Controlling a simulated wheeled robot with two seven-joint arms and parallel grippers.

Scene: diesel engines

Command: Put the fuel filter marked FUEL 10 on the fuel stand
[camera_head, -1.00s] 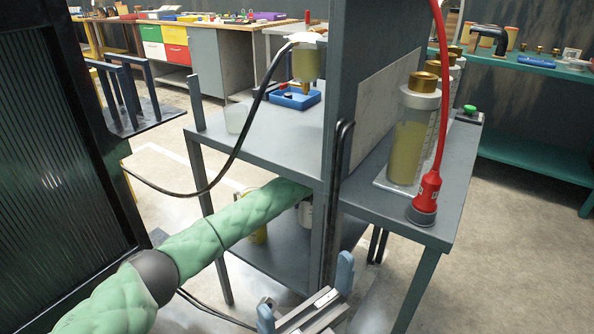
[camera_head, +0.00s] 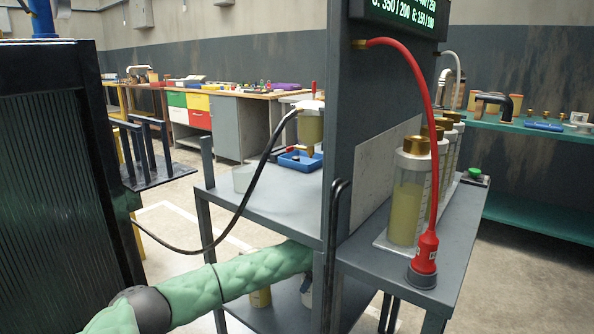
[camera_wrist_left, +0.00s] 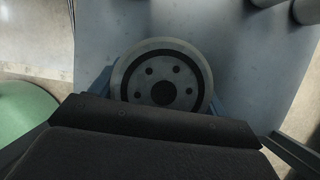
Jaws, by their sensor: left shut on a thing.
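My left gripper (camera_wrist_left: 161,96) is shut on a round canister-like filter (camera_wrist_left: 162,84), whose pale end face with a ring of holes faces the left wrist camera. Its label is not visible, so I cannot read FUEL 10. In the head view my left arm reaches under the upper shelf of a grey stand (camera_head: 275,210). Part of a white canister and a blue finger show there, mostly hidden by the post. A yellowish canister (camera_head: 260,297) stands on the lower shelf, partly behind my arm. My right gripper is not in view.
Tall clear cylinders of yellow liquid (camera_head: 408,195) and a red-hosed nozzle (camera_head: 425,260) occupy the right-hand shelf. A black hose (camera_head: 235,215) droops across the stand's left side. A blue tray (camera_head: 300,160) sits on the upper shelf. A dark ribbed unit (camera_head: 62,200) stands at left.

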